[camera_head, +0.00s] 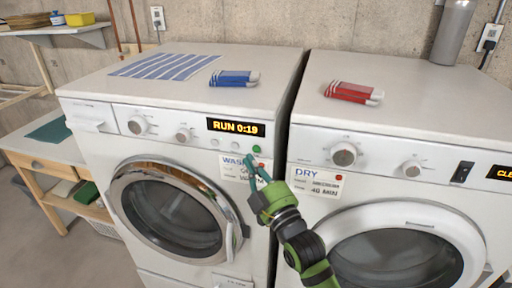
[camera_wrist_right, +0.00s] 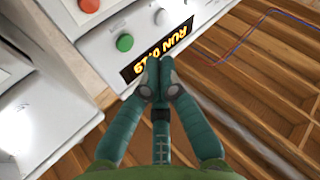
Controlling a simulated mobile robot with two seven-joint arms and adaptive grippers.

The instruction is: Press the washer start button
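The white washer (camera_head: 85,140) is on the left, with its round door shut. Its display (camera_head: 236,127) is lit and reads "RUN 0:19". The green button (camera_head: 256,149) is below the display's right end; it also shows in the wrist view (camera_wrist_right: 124,43). My right gripper (camera_head: 256,168) is in front of the panel, just below the green button. In the wrist view its fingertips (camera_wrist_right: 158,76) are together with nothing between them, close to the display's edge (camera_wrist_right: 157,48) and beside the button. I cannot tell whether they touch the panel. My left gripper is not in view.
The dryer (camera_head: 312,145) stands right of the washer across a narrow gap. A blue folded cloth (camera_head: 233,78) and striped cloth (camera_head: 165,66) lie on the washer, and a red folded cloth (camera_head: 352,92) on the dryer. A wooden bench (camera_head: 40,165) is at left.

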